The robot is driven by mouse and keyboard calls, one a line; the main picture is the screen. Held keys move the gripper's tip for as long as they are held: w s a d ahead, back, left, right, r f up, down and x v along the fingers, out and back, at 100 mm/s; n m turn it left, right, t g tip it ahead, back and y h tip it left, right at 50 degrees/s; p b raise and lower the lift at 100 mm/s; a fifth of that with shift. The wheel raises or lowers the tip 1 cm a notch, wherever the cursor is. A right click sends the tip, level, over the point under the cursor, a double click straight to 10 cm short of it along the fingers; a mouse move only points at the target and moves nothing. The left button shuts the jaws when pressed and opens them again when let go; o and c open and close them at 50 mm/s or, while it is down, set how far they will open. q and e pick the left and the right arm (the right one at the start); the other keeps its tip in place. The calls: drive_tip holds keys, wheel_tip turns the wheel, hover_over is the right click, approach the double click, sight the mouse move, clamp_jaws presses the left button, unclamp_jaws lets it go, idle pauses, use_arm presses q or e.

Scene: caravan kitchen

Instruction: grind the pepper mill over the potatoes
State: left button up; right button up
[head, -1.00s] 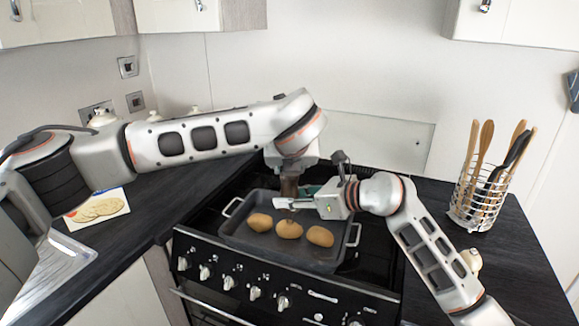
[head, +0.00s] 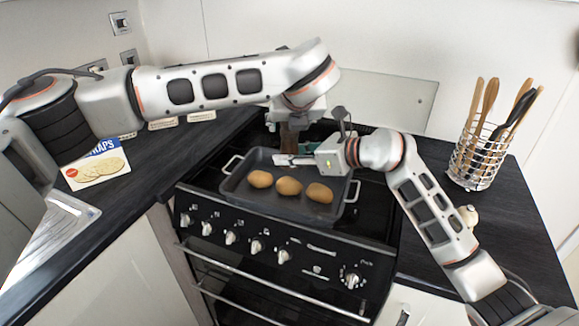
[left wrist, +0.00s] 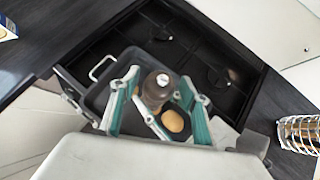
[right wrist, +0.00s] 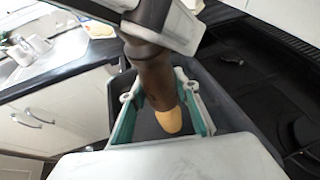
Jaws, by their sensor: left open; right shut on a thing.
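Several potatoes lie in the dark roasting tray (head: 330,210) on the stove; a row of 3 shows in the head view, the middle potato (head: 289,186) among them. The dark brown pepper mill (head: 288,140) is upright above the tray's far part. My right gripper (head: 287,159) is shut on the mill's body, seen close up in the right wrist view (right wrist: 155,75). My left gripper (head: 291,124) is open above it. In the left wrist view the mill's top (left wrist: 158,87) is between the spread fingers. A potato (left wrist: 173,121) shows below. The mill's lower end is partly hidden.
A wire basket of utensils (head: 480,160) stands on the right counter, with a small pale object (head: 468,215) near my right arm. A wraps packet (head: 95,165) lies on the left counter. The tray's handles stick out at both sides.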

use_arm(q)
drive_tip(key=m+h, duration=0.2)
drive_tip(key=m, duration=0.1)
drive_tip(key=m+h, duration=0.1)
drive_tip(key=shift+a+m+h, duration=0.3)
drive_tip(key=shift+m+h, duration=0.1)
drive_tip(key=m+g+h, duration=0.1)
drive_tip(key=m+h, duration=0.1)
drive_tip(key=m, duration=0.1)
drive_tip(key=shift+d+g+h, duration=0.15)
drive_tip(key=shift+g+h, duration=0.15)
drive_tip(key=m+g+h, duration=0.2)
drive_tip(key=m, duration=0.2)
drive_tip(key=shift+d+m, duration=0.1)
drive_tip(key=shift+m, duration=0.2)
